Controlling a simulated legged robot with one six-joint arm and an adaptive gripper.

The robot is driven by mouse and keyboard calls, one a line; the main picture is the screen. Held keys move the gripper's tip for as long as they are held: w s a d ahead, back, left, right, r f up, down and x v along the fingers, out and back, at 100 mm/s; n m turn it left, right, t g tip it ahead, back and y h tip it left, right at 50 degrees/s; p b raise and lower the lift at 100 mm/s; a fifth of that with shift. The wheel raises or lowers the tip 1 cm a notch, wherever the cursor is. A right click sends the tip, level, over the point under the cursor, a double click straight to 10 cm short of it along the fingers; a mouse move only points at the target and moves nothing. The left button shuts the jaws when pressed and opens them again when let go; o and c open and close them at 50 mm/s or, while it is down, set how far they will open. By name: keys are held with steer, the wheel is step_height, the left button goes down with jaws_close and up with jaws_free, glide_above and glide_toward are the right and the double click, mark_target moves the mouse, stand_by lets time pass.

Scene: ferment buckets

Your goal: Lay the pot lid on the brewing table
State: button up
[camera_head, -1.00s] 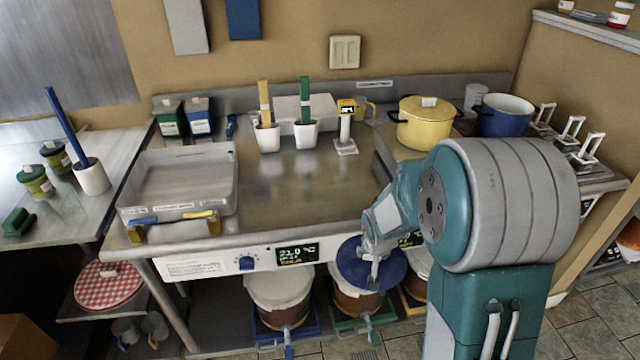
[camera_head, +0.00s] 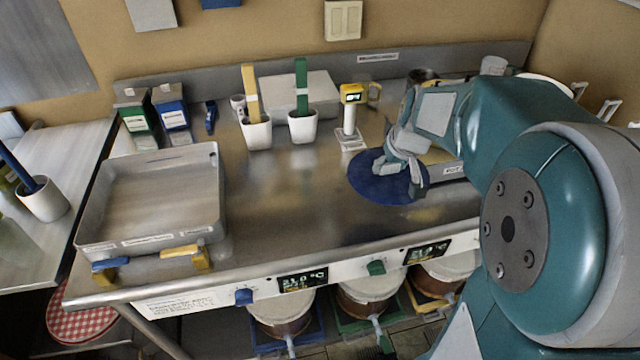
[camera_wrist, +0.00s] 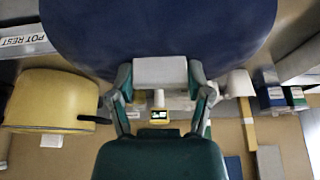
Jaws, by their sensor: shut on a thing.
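The pot lid (camera_head: 368,184) is a flat dark blue disc over the right part of the brewing table (camera_head: 300,215), left of the POT label. My gripper (camera_head: 410,172) is shut on it from above. The lid looks about level; I cannot tell whether it touches the metal top or hangs just above it. In the wrist view the lid (camera_wrist: 160,30) fills the top, beyond my gripper (camera_wrist: 160,75), and hides the table under it.
A thermometer stand (camera_head: 349,120) is just behind the lid. White cups with a yellow (camera_head: 256,130) and a green handle (camera_head: 302,125) stand further left. A grey tray (camera_head: 150,195) is at the left. The middle front is clear. A yellow pot (camera_wrist: 50,100) shows in the wrist view.

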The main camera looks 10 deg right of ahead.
mark_target(352, 162)
steer(key=shift+w+a+r, duration=0.1)
steer(key=shift+w+a, duration=0.1)
steer(key=shift+a, duration=0.05)
steer(key=w+a+f, duration=0.1)
steer(key=a, duration=0.1)
steer(key=w+a+f, duration=0.1)
steer(key=w+a, duration=0.1)
steer(key=w+a+f, duration=0.2)
steer(key=shift+w, duration=0.15)
steer(key=w+a+f, duration=0.1)
steer(key=a+f, duration=0.2)
steer(key=w+a+f, duration=0.1)
steer(key=f, duration=0.1)
steer(key=shift+w+a+f, duration=0.1)
steer(key=shift+w+a, duration=0.2)
steer(key=shift+a, duration=0.05)
steer(key=shift+w+a+f, duration=0.15)
steer(key=shift+f, duration=1.85)
steer(key=shift+f, duration=0.2)
steer(key=o, duration=1.2)
